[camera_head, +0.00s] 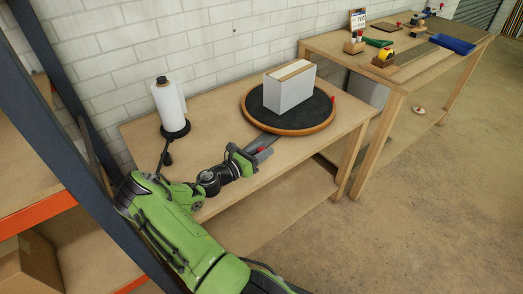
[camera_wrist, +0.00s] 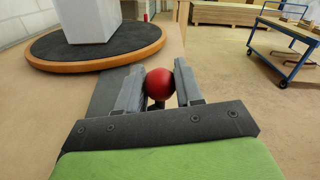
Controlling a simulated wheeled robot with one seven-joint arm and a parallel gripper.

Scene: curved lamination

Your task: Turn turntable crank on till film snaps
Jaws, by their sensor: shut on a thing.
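The round turntable (camera_head: 255,114) has a dark top and a wooden rim, and shows at the upper left of the wrist view (camera_wrist: 140,47). A white box (camera_head: 289,88) stands on it. A grey crank arm (camera_wrist: 104,93) runs from under the turntable's near side to a red ball knob (camera_wrist: 160,84). My gripper (camera_head: 262,153) is shut on this knob at the bench's front; its jaws also show in the wrist view (camera_wrist: 159,88). A white film roll (camera_head: 170,101) stands upright on a dark base to the left. I cannot make out film between roll and box.
The wooden bench (camera_head: 205,110) is mostly bare around the turntable. A small red piece (camera_head: 333,98) is at the turntable's right edge. A second bench (camera_head: 400,80) with a blue tray (camera_head: 452,44) stands right. Dark shelf posts (camera_head: 60,130) stand close left of my arm.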

